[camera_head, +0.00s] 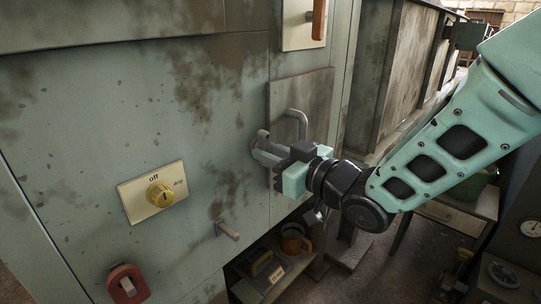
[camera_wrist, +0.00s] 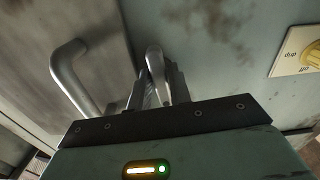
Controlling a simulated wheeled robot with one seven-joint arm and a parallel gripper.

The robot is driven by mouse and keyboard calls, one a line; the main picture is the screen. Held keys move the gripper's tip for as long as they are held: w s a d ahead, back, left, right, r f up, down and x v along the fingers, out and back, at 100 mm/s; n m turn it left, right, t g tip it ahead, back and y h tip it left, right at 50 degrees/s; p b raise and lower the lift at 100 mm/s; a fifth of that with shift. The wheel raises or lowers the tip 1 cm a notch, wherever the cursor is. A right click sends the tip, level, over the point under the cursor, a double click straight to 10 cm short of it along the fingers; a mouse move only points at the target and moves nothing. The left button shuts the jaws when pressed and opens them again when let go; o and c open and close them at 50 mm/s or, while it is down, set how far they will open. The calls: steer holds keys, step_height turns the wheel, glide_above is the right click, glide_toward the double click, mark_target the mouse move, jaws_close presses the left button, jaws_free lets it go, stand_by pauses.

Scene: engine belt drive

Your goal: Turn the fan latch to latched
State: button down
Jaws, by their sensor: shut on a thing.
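The fan latch (camera_head: 263,135) looks like a small grey metal lever at the left edge of a grey door with a bar handle (camera_head: 299,120). My gripper (camera_head: 268,154) reaches in from the right and is shut on the latch. In the wrist view the latch (camera_wrist: 154,58) rises between my two fingers (camera_wrist: 158,92), and the bar handle (camera_wrist: 72,75) stands to the left, apart from them. The fingers hide the lower part of the latch, so its exact turn is hard to tell.
A yellow dial (camera_head: 159,194) marked "off" and "drip" is on the panel to the left. Below are a red part (camera_head: 127,284) and a protruding peg (camera_head: 228,231). An orange handle (camera_head: 319,20) is above. A low shelf (camera_head: 275,277) holds an orange mug (camera_head: 293,239).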

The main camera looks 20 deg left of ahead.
steer(key=shift+w+d+n+b, duration=0.1)
steer(key=shift+w+n+b, duration=0.05)
steer(key=shift+n+b, duration=7.9)
steer(key=shift+r+n+p, duration=0.1)
steer(key=shift+n+p, duration=0.25)
steer(key=shift+n, duration=0.2)
steer(key=c, duration=1.6)
jaws_free()
steer(key=shift+c, duration=0.2)
steer(key=shift+r, duration=0.1)
steer(key=p+v, duration=0.4)
steer(key=v, duration=1.3)
steer(key=shift+d, duration=0.2)
